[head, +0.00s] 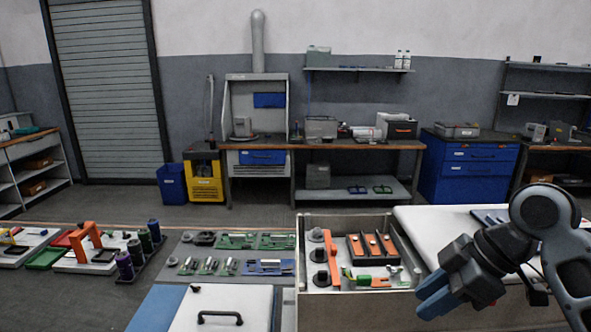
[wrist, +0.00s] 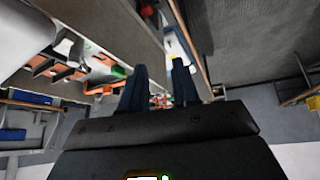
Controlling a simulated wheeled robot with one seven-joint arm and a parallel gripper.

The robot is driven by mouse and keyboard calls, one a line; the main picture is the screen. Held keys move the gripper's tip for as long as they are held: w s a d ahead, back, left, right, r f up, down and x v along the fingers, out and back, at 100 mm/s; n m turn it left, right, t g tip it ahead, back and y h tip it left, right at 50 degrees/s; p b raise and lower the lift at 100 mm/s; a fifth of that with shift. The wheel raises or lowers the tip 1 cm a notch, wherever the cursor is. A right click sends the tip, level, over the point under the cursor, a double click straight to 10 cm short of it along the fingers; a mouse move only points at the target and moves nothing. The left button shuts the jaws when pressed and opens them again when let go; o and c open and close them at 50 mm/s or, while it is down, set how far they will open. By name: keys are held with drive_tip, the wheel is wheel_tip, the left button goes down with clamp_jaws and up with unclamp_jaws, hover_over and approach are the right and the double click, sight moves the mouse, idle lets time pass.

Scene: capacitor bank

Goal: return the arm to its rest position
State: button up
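My gripper (head: 433,296) is at the right of the head view, with blue fingers pointing down and left beside the right side of the open light-coloured bin (head: 345,221). My dark arm links rise behind it to the right edge. In the wrist view my gripper (wrist: 160,78) shows two blue fingers with a clear gap between them. I see nothing held in that gap. The gripper appears apart from the things around it.
The bin holds an orange bracket (head: 332,262) and a dark tray (head: 372,248) with orange parts. A white surface (head: 428,222) lies behind the gripper. A white lid with a black handle (head: 220,317) is at the front. Floor is clear farther back.

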drive_tip(key=s+a+f+m+t+y, duration=0.1)
drive_tip(key=s+a+f+m+t, duration=0.25)
drive_tip(key=a, duration=0.35)
drive_tip(key=s+a+f+m+t+y, duration=0.1)
drive_tip(key=s+a+f+m+t, duration=0.1)
drive_tip(key=a+f+m+t, duration=0.4)
drive_tip(key=s+f+m+h, duration=0.2)
drive_tip(key=s+f+m, duration=0.1)
drive_tip(key=s, duration=0.3)
drive_tip(key=s+d+m+t+h+b, duration=0.1)
drive_tip(key=s+d+m+h, duration=0.3)
drive_tip(key=s, duration=0.7)
drive_tip(key=s+d+t+h, duration=0.15)
drive_tip(key=s+d, duration=0.35)
drive_tip(key=s, duration=0.7)
drive_tip(key=s+d+r+n, duration=0.2)
drive_tip(key=s+d+r, duration=0.1)
drive_tip(key=s+r, duration=0.3)
drive_tip(key=shift+s+d+r+t, duration=0.15)
drive_tip(key=shift+d+r+t, duration=0.15)
drive_tip(key=shift+r, duration=0.05)
